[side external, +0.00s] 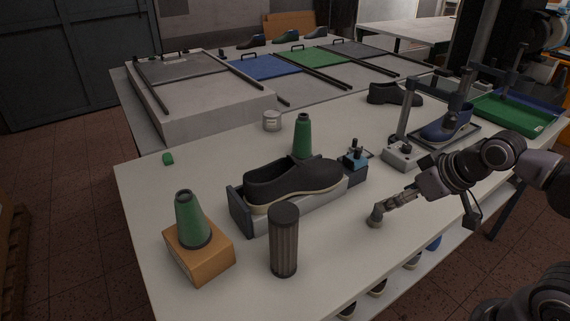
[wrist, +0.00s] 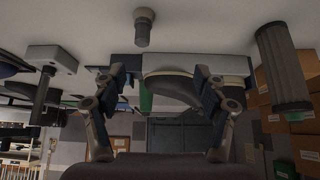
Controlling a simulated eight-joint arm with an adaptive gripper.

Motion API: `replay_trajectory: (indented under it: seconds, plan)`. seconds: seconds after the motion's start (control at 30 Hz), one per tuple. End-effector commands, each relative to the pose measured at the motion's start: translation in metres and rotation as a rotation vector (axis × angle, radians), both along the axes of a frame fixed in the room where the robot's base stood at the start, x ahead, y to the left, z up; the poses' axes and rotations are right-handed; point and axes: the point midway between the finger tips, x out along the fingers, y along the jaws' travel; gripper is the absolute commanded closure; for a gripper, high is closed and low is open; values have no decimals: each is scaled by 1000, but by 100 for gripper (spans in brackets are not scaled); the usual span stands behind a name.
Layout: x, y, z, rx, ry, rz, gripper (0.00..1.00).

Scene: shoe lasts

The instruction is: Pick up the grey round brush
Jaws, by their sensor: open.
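The grey round brush (side external: 375,218) is a small, short piece standing on the white table, just beyond the tip of my gripper in the side view. In the wrist view, which is upside down, the brush (wrist: 144,27) is at the top, a little left of centre. My gripper (side external: 396,202) points low over the table towards it. In the wrist view the two fingers (wrist: 160,74) are wide apart with nothing between them. The brush lies outside that gap in the picture. Whether a finger touches it cannot be told.
A dark ribbed cylinder (side external: 284,242) stands left of the brush. Behind are a black shoe (side external: 290,180) on a stand, a green cone (side external: 303,136) and a small blue-and-black device (side external: 355,156). A grey fixture (side external: 403,155) stands behind my arm.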

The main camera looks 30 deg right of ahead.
Motion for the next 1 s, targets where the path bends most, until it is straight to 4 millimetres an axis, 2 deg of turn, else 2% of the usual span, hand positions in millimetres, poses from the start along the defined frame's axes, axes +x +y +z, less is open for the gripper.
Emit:
replay_trajectory:
  seconds: [0.1,0.17,0.57,0.77,1.0]
  plan:
    - [0,0,0,0,0,0,28]
    - [0,0,0,0,0,0,44]
    - [2,-1,1,25,16,-37,44]
    - [12,-5,5,182,122,-304,44]
    - [29,-12,6,387,284,-792,44]
